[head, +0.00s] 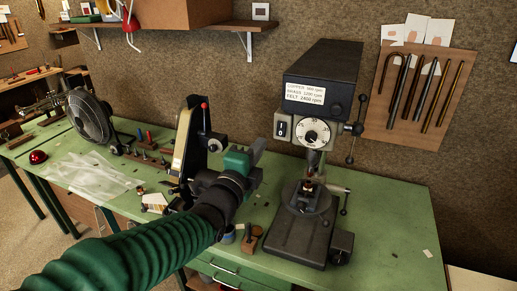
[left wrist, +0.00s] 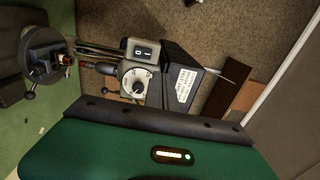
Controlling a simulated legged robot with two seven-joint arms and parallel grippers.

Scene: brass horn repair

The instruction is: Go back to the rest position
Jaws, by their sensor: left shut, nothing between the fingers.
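My left arm reaches in from the lower left in the head view, its green ribbed sleeve crossing the front of the bench. My left gripper (head: 258,147) is held above the green bench (head: 390,213), between the belt sander and the drill press. It is shut and holds nothing. In the left wrist view its green housing fills the bottom, and the fingertips cannot be made out. The drill press (head: 322,88) stands to the gripper's right; it also shows turned sideways in the left wrist view (left wrist: 137,85). My right gripper is not in view.
A belt sander (head: 184,147) stands just left of the gripper. A black fan (head: 90,117), a red dome (head: 38,157) and clear plastic sheeting (head: 88,176) are farther left. A wooden shelf (head: 237,25) and a tool board (head: 420,92) hang on the wall. The bench's right end is mostly clear.

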